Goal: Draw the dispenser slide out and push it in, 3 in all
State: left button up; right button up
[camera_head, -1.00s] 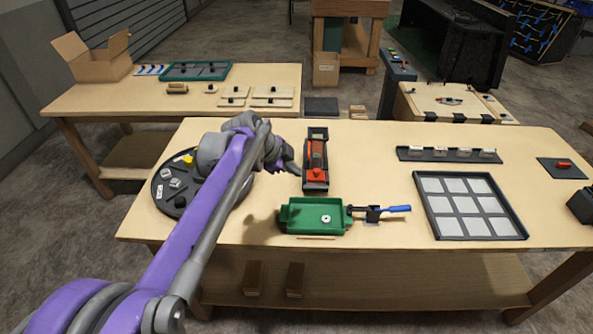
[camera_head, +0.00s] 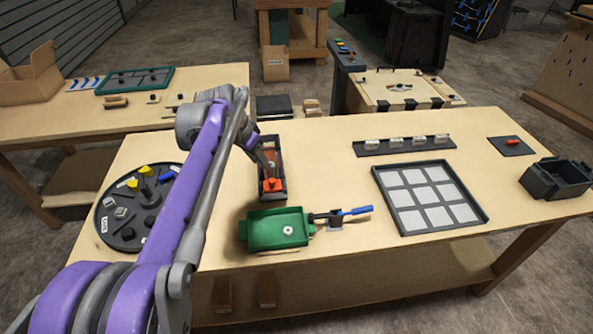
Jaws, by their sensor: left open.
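The dispenser, a long black frame (camera_head: 279,197) with an orange-red slide (camera_head: 272,185) at its near end, stands on the middle table. My left gripper (camera_head: 266,167) is open over the dispenser, its fingers pointing down just behind the orange-red end. The arm and fingers hide part of the dispenser's left side and middle. I cannot tell whether the fingers touch the slide. A green tray (camera_head: 256,233) stands just in front of the dispenser, with one small pale ring (camera_head: 288,230) in it. My right gripper is not in view.
A blue-handled tool on a small stand (camera_head: 335,218) sits right of the green tray. A round dark tray (camera_head: 112,234) with several small parts is at left, partly behind my arm. A nine-cell panel (camera_head: 400,222) and a black bin (camera_head: 555,182) lie right.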

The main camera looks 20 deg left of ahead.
aim_at(272, 180)
pick_arm(q)
jog(key=x, duration=1)
jog(key=shift+f, duration=0.25)
grip_shut()
jog(key=shift+s, duration=0.1)
dwell(1.0)
